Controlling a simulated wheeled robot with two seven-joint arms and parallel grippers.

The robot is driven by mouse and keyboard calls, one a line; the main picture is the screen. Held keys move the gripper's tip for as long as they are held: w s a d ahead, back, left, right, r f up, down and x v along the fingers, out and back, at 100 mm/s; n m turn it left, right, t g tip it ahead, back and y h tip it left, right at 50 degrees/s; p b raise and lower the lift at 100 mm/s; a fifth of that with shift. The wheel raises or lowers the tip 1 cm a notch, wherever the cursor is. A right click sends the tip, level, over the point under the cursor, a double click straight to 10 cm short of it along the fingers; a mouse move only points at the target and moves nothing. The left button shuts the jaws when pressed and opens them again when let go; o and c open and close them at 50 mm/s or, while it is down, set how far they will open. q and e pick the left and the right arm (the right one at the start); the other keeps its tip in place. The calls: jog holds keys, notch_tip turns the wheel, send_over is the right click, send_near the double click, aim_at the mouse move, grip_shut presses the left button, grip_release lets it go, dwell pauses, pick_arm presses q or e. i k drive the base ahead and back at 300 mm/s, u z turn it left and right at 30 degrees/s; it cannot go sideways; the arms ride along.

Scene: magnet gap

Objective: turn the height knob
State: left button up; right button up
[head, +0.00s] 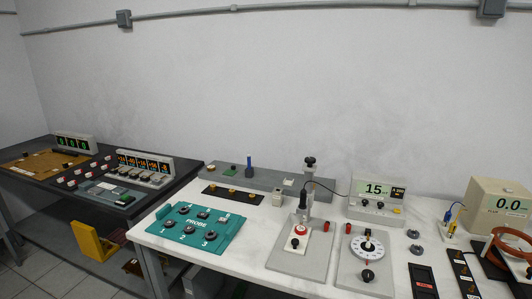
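A grey stand (302,242) on the white table has an upright post with a black knob (310,161) on top. Its base also carries a red-rimmed dial with a small black knob (294,243). Beside it, a second grey plate holds a white dial (368,245) with a black knob (367,275) in front. No label on these knobs is readable, so I cannot tell by name which one is the height knob. A meter (376,197) behind reads about 15. Neither of my grippers is in view.
A teal PROBE board (198,230) with numbered sockets lies left of the stand. A cream box (498,208) reading 0.0 and a reddish-brown coil (512,240) are at the right. A dark table (70,217) with panels stands left. Bare white tabletop shows between the probe board and the stand.

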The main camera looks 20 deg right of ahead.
aim_at(310, 161)
jog(key=z, duration=0.2)
jog(key=i, duration=1)
jog(key=z, duration=0.65)
